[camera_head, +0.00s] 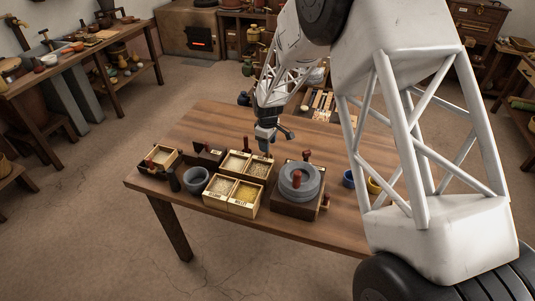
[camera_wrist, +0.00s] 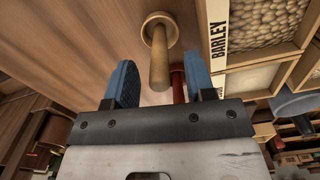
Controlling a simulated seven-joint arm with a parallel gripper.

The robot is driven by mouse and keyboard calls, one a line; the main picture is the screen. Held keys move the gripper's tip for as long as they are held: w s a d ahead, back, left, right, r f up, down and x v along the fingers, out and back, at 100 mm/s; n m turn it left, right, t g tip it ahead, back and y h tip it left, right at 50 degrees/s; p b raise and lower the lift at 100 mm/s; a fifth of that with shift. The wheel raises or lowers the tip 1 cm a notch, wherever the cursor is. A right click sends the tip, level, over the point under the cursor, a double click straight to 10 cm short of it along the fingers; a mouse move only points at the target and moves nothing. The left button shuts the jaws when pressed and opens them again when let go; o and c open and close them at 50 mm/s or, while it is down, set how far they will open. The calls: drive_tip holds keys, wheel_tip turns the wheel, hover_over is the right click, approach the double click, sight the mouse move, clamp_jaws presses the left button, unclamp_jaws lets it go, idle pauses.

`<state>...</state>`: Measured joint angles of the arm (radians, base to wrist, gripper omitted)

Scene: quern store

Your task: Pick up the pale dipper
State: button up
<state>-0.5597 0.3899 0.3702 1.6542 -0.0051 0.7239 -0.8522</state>
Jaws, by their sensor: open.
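The pale dipper (camera_wrist: 158,50) shows in the wrist view as a light wooden piece with a round end and a straight handle pointing towards my gripper. It lies ahead of the gap between my blue fingers, with the near end of its handle between them. My gripper (camera_wrist: 160,82) is open, and I see no contact with the handle. In the head view my gripper (camera_head: 268,143) is over the table, behind the grain boxes. I cannot make out the dipper there.
A box labelled BARLEY (camera_wrist: 262,30) stands close on the right in the wrist view, with a red handle (camera_wrist: 178,84) near my right finger. On the table (camera_head: 340,220) are grain boxes (camera_head: 234,208), a blue-grey bowl (camera_head: 196,181), a stone quern (camera_head: 300,180) and a blue cup (camera_head: 348,178).

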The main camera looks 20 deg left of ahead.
drive_tip(key=shift+f, duration=1.4)
clamp_jaws()
drive_tip(key=shift+r, duration=5)
drive_tip(key=shift+s, duration=0.15)
drive_tip(key=s+m, duration=0.6)
drive_tip(key=s, duration=1.6)
drive_tip(key=shift+r, duration=0.1)
